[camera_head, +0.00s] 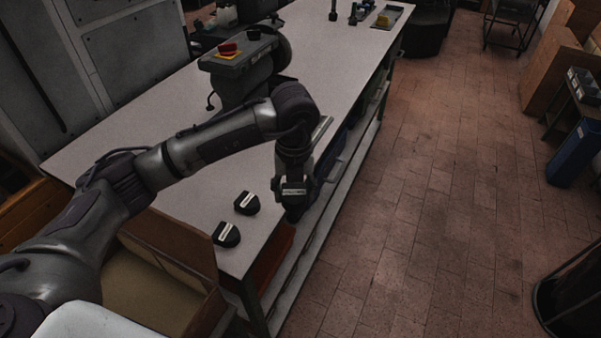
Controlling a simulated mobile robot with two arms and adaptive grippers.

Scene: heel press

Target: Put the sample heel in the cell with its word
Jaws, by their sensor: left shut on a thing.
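My left gripper (293,182) hangs over the near right edge of the table, pointing down. It is shut on a small dark piece with a pale label (293,191), which looks like a heel; its word is too small to read. Two similar black heels with white labels stand on the table to the left and nearer: one heel (247,204) and another heel (226,236). I cannot read their words. No cells with words can be made out. My right gripper is not in view.
The pale table (190,198) runs away to the back. A dark machine with a red button (228,49) stands on it behind my arm. A cardboard box (175,235) is at the lower left. A grey tray (389,17) lies at the far end.

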